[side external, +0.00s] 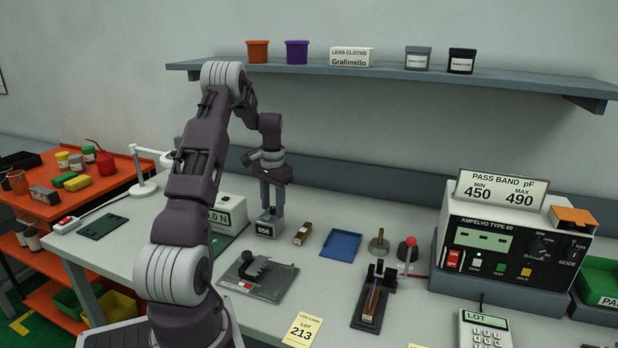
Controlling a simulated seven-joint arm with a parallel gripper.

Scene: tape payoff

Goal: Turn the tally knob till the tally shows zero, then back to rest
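The tally (268,227) is a small grey box on the bench, with a white display on its front that seems to read 056. My gripper (271,207) points straight down over the tally, its two fingers reaching to the top of the box. A narrow gap shows between the fingers higher up. The tally knob is hidden by the fingertips or too small to make out, so I cannot tell if the fingers hold it.
A brown block (303,233) and a blue tray (341,246) lie right of the tally. A grey fixture with a black clamp (256,270) sits in front. A white box with a green display (232,209) stands close on the left. The shelf (400,73) runs above, behind.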

